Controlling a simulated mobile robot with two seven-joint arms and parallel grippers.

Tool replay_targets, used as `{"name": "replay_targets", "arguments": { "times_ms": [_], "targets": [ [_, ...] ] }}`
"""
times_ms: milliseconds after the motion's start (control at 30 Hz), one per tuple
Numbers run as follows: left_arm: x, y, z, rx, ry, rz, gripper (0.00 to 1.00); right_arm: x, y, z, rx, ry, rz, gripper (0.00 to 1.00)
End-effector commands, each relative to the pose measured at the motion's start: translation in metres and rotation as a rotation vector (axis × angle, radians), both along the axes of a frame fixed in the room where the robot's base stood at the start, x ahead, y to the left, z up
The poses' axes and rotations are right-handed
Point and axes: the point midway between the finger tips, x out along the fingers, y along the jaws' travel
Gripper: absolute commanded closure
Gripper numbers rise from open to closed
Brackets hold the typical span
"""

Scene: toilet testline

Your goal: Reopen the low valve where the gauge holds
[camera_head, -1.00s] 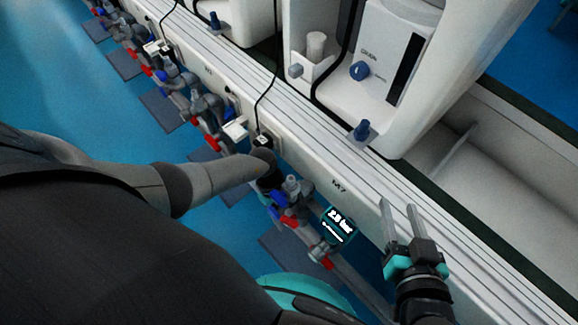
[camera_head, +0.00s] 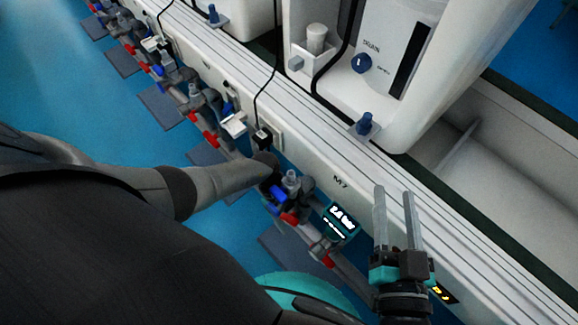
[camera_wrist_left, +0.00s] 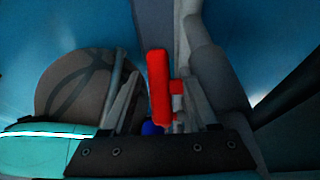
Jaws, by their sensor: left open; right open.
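At the M7 station, the gauge (camera_head: 341,220) has a lit display reading in bar; its digits are blurred. Beside it, pipework carries a blue handle (camera_head: 277,194), a red handle (camera_head: 290,218) and a lower red handle (camera_head: 328,261). My left gripper (camera_head: 268,186) is at the upper part of this pipework, its fingers mostly hidden. In the left wrist view, a red handle (camera_wrist_left: 159,88) stands between the open fingers of my left gripper (camera_wrist_left: 160,105), with a bit of blue below it. I cannot tell whether they touch. My right gripper (camera_head: 396,215) is open and empty, right of the gauge.
A long white rail (camera_head: 310,130) runs diagonally behind the pipework, with a cabled plug (camera_head: 263,138) on its face. More valve stations (camera_head: 190,100) line up at upper left.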

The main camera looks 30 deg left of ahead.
Motion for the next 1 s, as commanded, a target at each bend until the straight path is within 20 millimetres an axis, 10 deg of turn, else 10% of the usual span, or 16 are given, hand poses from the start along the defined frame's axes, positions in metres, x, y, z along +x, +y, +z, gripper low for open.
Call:
{"name": "replay_targets", "arguments": {
  "times_ms": [600, 1000],
  "targets": [
    [0.0, 0.0, 0.0001, 0.0, 0.0, 0.0, 0.98, 0.0001, 0.0, -0.0003, -0.002, 0.001, 0.0, 0.5],
    [-0.0002, 0.0001, -0.0002, -0.008, 0.006, 0.0, 1.0, 0.0001, -0.0001, -0.0004, -0.002, 0.002, 0.001, 0.5]
  ]
}}
